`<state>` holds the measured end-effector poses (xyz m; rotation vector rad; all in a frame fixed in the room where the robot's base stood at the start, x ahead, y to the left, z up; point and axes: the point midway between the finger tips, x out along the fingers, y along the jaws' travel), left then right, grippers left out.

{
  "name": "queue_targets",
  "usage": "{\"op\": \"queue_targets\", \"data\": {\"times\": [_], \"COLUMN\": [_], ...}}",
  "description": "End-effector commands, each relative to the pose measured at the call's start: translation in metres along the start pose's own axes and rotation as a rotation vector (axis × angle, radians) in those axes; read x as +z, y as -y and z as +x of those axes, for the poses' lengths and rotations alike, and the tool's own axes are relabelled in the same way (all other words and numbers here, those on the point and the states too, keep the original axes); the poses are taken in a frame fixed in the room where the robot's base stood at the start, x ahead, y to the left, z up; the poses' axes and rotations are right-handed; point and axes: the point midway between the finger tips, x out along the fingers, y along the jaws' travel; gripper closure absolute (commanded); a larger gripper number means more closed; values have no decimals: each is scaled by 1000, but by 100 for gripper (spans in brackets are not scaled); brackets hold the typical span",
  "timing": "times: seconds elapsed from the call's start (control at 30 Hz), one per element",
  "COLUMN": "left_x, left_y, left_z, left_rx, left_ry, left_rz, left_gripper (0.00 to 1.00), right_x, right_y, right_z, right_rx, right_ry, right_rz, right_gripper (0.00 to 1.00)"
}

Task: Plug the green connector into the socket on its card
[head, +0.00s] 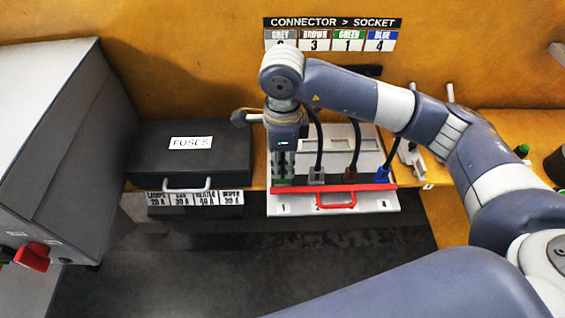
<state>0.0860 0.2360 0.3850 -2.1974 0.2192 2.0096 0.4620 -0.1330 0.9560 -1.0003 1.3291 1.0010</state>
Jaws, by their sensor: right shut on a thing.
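My right gripper (283,174) points down at the left end of the white panel and is shut on the green connector (283,183). Only a small green part of it shows below the fingers. It is just behind the red bar, above the number 1 on the panel's front strip. I cannot tell whether it is seated in a socket. The card (333,34) on the back wall pairs grey with 2, brown with 3, green with 1 and blue with 4. My left gripper is not in view.
Grey (317,174), brown (350,174) and blue (383,173) connectors on dark cables stand in a row to the right of my gripper. A red bar (372,187) with a handle crosses in front. A black FUSES case (190,163) is at left.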

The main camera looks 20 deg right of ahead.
Motion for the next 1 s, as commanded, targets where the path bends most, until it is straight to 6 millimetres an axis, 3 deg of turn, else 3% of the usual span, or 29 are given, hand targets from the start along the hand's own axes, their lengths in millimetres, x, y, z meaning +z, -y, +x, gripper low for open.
{"op": "queue_targets", "data": {"times": [1.0], "left_x": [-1], "left_y": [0], "left_z": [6], "left_rx": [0], "left_ry": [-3], "left_rz": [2], "left_gripper": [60], "right_x": [0], "right_y": [0], "right_z": [0], "right_rx": [1], "right_ry": [0], "right_rz": [0], "right_gripper": [100]}}
